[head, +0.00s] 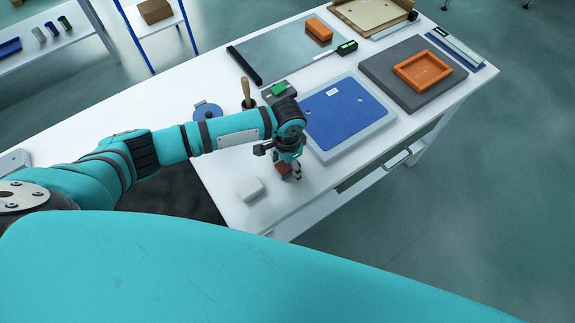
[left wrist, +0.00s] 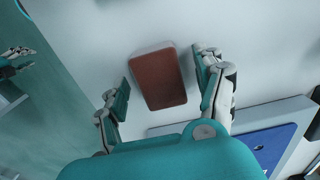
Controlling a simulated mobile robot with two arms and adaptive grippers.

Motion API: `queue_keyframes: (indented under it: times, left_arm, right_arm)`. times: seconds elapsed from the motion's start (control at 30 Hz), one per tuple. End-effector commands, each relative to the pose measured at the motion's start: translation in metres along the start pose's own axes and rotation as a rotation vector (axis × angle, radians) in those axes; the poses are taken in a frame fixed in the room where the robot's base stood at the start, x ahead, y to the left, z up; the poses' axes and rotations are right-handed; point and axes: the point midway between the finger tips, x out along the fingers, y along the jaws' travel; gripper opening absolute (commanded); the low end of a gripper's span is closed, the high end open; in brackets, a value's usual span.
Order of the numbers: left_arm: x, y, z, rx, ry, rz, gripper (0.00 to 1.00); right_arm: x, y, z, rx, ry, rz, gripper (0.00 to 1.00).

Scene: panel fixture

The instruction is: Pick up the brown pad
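The brown pad (left wrist: 159,78) is a small reddish-brown block with rounded corners lying on the white table. In the head view the brown pad (head: 283,168) shows only in part beneath my left gripper (head: 291,172), near the table's front edge. In the left wrist view my left gripper (left wrist: 164,92) is open, with one finger on each side of the pad and a gap on both sides. I cannot tell how far the fingertips are above the table. My right gripper is not clearly in view.
A blue panel (head: 347,113) on a grey base lies right of my left gripper. A tool with a wooden handle (head: 246,90) stands behind my arm. An orange frame (head: 422,70) rests on a dark slab further right.

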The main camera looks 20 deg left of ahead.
Motion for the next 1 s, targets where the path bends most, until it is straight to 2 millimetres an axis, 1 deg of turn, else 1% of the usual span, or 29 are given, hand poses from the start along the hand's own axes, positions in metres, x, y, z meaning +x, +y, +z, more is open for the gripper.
queue_keyframes:
  times: [0.03, 0.07, 0.4, 0.67, 0.77, 0.87, 1.0]
  left_arm:
    - [0.0, 0.0, 0.0, 0.0, 0.0, 0.0, 0.64]
    - [0.0, 0.0, 0.0, 0.0, 0.0, 0.0, 0.6]
    - [-0.001, 0.0, 0.0, 0.0, 0.0, 0.0, 0.15]
    - [-0.002, 0.0, 0.0, -0.001, 0.001, 0.0, 0.15]
    - [-0.005, 0.0, -0.001, 0.0, 0.003, 0.0, 0.15]
    - [-0.012, -0.001, -0.001, 0.0, 0.002, 0.0, 0.15]
    - [-0.029, -0.001, -0.002, 0.0, 0.005, 0.0, 0.15]
  right_arm:
    - [0.0, 0.002, 0.0, -0.001, 0.0, 0.002, 0.39]
    - [0.0, 0.002, 0.0, -0.001, 0.0, 0.003, 0.39]
    - [0.0, 0.006, -0.004, -0.003, 0.007, 0.007, 0.39]
    - [0.001, 0.006, -0.005, -0.004, 0.009, 0.007, 0.39]
    - [0.002, 0.006, -0.005, -0.004, 0.009, 0.007, 0.39]
    - [0.004, 0.006, -0.005, -0.003, 0.009, 0.007, 0.39]
    - [0.009, 0.005, -0.005, -0.003, 0.009, 0.007, 0.39]
